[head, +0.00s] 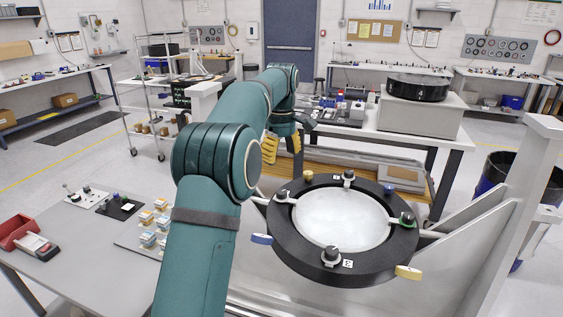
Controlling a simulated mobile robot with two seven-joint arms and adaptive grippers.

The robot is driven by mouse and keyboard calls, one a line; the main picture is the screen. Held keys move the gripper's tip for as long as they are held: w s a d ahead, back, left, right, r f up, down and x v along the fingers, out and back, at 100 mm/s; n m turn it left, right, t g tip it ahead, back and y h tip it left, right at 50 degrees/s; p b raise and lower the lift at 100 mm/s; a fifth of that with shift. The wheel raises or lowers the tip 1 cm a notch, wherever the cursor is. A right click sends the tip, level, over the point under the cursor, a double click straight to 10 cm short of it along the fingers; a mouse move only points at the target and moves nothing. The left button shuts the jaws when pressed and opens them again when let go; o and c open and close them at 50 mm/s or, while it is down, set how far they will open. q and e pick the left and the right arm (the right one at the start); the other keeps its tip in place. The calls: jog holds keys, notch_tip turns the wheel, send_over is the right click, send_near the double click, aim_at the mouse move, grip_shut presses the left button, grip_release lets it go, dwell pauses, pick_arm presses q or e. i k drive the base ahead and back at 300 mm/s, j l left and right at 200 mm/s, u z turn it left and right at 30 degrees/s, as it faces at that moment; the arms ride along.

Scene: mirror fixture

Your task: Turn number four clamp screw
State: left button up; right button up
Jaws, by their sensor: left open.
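The mirror fixture is a black ring (285,248) around a pale round mirror (342,219). Clamps with dark knobs sit on the ring: a far clamp (348,177), a left clamp (282,197), a right clamp (407,220) and a near clamp (330,256). A white label beside the near clamp seems to read 3. The other labels are too small to read, so I cannot tell which clamp is number four. My left gripper (284,147) is open, with yellow fingers apart, beyond the ring's far left side and touching no clamp. My right gripper is not in view.
A blue tab (261,239) and a yellow tab (408,272) stick out from the ring. A white frame (497,215) stands close on the right. A grey table (75,245) with small parts and a red bin (20,232) is at left. A workbench (425,137) stands behind.

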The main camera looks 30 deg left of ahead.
aim_at(407, 219)
jog(key=k, duration=1)
